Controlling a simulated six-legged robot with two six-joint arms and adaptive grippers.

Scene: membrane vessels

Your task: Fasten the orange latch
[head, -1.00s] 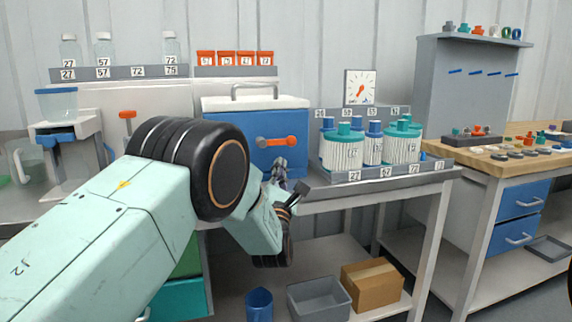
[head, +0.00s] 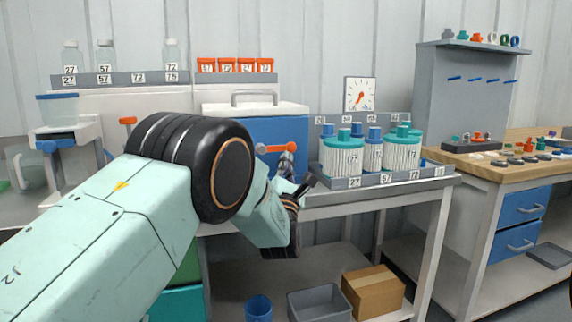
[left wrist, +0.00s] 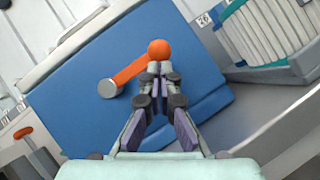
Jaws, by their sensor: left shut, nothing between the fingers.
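The orange latch (head: 276,149) is on the front of a blue box (head: 236,134) with a white lid. It is a lever lying about level, with a grey pivot at its left and a round orange knob at its right end. My left gripper (head: 287,164) is just below the knob in the head view. In the left wrist view, the shut, empty fingertips (left wrist: 160,70) are at the lower edge of the latch's knob (left wrist: 159,49). I cannot tell whether they touch it. My right gripper is not in view.
White ribbed cartridges (head: 342,156) with teal and blue caps stand in a rack just right of the blue box. Another orange lever (head: 127,121) is at the left, partly behind my arm. A grey bin (head: 320,302) and a cardboard box (head: 373,291) sit on the lower shelf.

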